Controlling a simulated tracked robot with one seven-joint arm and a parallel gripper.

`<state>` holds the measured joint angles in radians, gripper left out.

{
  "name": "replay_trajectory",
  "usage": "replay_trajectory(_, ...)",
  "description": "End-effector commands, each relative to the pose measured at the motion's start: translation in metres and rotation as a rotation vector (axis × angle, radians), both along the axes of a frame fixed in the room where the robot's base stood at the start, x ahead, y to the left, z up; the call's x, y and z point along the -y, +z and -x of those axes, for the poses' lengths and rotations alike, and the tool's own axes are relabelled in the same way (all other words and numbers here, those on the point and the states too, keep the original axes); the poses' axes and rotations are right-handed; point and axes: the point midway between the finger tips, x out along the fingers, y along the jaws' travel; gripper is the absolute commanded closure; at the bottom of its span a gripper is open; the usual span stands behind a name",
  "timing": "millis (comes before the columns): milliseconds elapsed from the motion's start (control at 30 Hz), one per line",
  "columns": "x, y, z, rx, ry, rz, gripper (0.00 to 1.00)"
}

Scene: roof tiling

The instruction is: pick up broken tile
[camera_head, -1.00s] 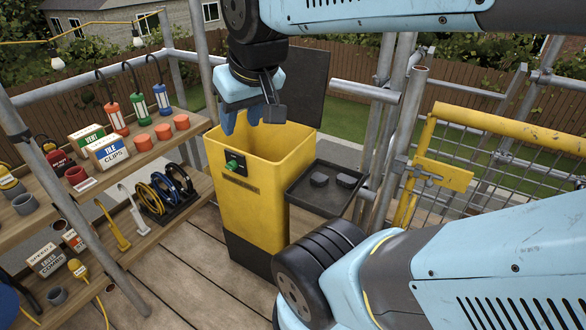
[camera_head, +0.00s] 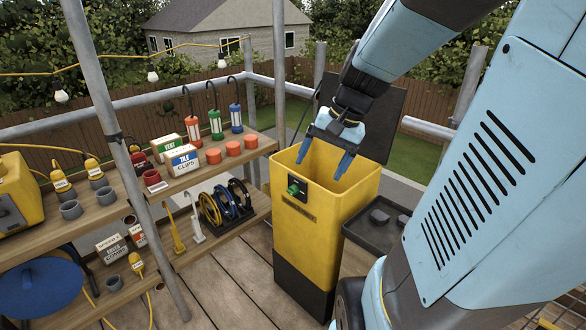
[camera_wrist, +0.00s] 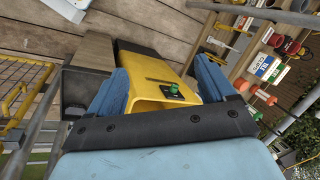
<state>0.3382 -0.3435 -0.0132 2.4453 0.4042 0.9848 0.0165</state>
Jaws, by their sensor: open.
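My gripper (camera_head: 324,160) is open and empty, its two blue fingers spread apart above the mouth of a tall yellow bin (camera_head: 300,228) with a dark base and a raised dark lid. In the wrist view, my gripper (camera_wrist: 160,85) has its blue fingers on either side of the yellow bin (camera_wrist: 148,92). A green knob (camera_head: 293,190) sits on the bin's front. I see no broken tile in any view; the inside of the bin is mostly hidden.
Wooden shelves (camera_head: 222,163) at left hold boxes, lanterns, orange pots and cable reels. A dark tray (camera_head: 378,228) with two dark lumps juts from the bin's right side. Scaffold poles (camera_head: 279,80) and a rail stand around. Plank floor (camera_head: 225,290) is clear before the bin.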

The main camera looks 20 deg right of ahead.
Motion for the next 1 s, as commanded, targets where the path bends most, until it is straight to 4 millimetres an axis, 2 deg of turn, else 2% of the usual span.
replay_trajectory(267, 0.044, -0.043, -0.034, -0.136, -0.314, -0.274, 0.17)
replay_trajectory(533, 0.101, -0.088, -0.058, -0.216, -0.632, -0.543, 0.17)
replay_trajectory(767, 0.161, -0.132, -0.066, -0.248, -0.914, -0.775, 0.17)
replay_trajectory(1000, 0.231, -0.186, -0.058, -0.245, -1.217, -1.015, 0.17)
